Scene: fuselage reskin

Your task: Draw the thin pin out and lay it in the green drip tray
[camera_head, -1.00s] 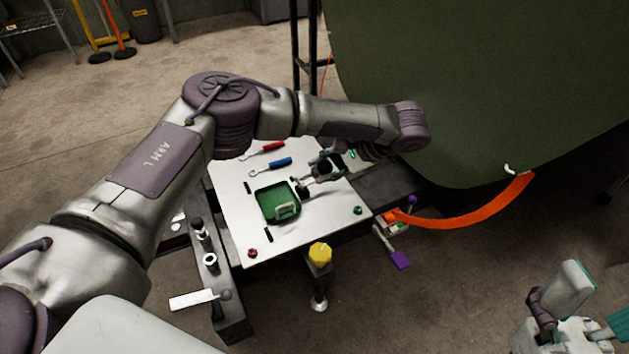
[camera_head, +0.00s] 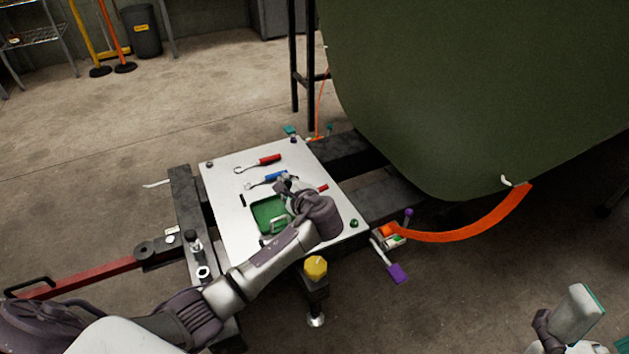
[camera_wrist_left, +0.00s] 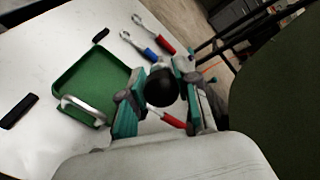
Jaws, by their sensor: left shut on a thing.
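The tray also shows in the left wrist view (camera_wrist_left: 85,78). My left gripper (camera_head: 284,182) is over the table at the tray's far right edge. In the left wrist view my left gripper (camera_wrist_left: 160,97) is shut on a black round-ended thing (camera_wrist_left: 161,88), right of the tray. Whatever hangs below its head is hidden, and I cannot make out the thin pin. My right gripper (camera_head: 590,325) is open and empty at the bottom right.
A red-handled wrench (camera_head: 268,159) and a blue-handled wrench (camera_head: 274,178) lie behind the tray. A red handle (camera_wrist_left: 172,120) shows below my left gripper. A yellow knob (camera_head: 316,267) stands at the table's front. The large green fuselage panel (camera_head: 460,90) rises at right.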

